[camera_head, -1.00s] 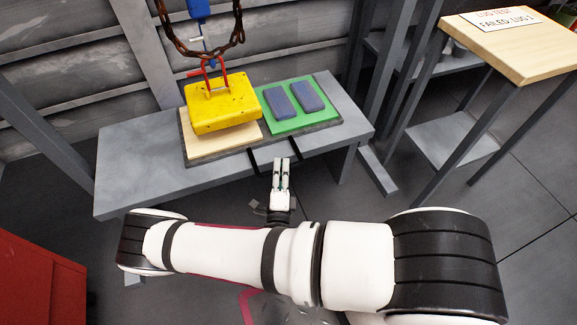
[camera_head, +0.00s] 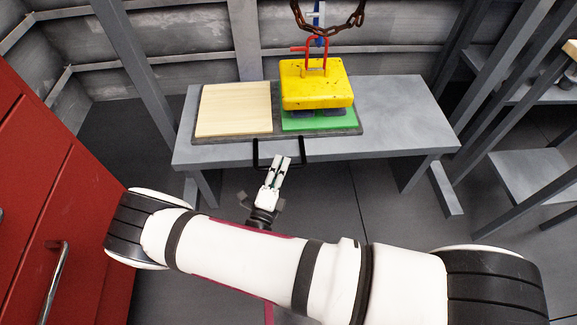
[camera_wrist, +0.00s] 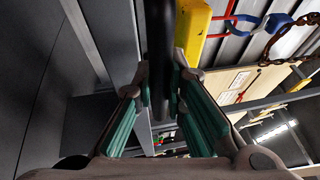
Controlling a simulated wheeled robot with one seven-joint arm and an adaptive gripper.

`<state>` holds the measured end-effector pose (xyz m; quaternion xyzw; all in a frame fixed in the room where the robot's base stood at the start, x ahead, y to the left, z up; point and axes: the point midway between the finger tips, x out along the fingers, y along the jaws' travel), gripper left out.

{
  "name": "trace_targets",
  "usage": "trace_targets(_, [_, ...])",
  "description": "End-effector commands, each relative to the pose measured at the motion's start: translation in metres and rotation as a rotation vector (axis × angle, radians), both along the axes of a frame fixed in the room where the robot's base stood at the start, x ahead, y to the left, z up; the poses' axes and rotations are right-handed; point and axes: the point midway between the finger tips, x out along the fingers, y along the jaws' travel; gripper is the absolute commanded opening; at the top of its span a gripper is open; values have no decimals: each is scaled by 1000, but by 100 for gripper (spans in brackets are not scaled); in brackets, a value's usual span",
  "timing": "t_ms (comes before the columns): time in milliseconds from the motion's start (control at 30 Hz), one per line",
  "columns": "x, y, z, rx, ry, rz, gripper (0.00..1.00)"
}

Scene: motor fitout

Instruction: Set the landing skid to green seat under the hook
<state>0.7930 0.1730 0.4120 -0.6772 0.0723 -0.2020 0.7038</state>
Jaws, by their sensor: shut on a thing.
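The landing skid (camera_head: 274,138) is a dark flat board on the grey bench, with a pale wood seat (camera_head: 235,108) on the left and a green seat (camera_head: 318,125) on the right. A yellow block (camera_head: 316,86) hangs from the red hook (camera_head: 316,54) above the green seat. It hides most of that seat, and the blue pads (camera_head: 333,112) show only at its lower edge. I cannot tell whether it touches them. My gripper (camera_head: 282,161) is shut on the skid's black handle (camera_head: 257,155) at the front. The handle bar (camera_wrist: 160,60) runs between my fingers in the wrist view.
The grey bench (camera_head: 400,110) has free room to the right of the skid. A rusty chain (camera_head: 345,25) hangs above the block. A red cabinet (camera_head: 70,190) stands at the left. Grey shelving (camera_head: 535,175) stands at the right.

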Motion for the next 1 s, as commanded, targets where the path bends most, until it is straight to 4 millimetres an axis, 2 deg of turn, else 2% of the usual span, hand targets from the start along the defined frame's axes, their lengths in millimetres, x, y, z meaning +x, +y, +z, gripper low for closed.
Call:
trace_targets(133, [0,7,-1,4,3,3,0])
trace_targets(600, [0,13,-1,7,2,8,0])
trace_targets(633, [0,13,-1,8,2,10,14])
trace_targets(700, [0,13,-1,7,2,9,30])
trace_targets(733, [0,13,-1,7,2,8,33])
trace_targets(1000, [0,10,0,2,1,2,33])
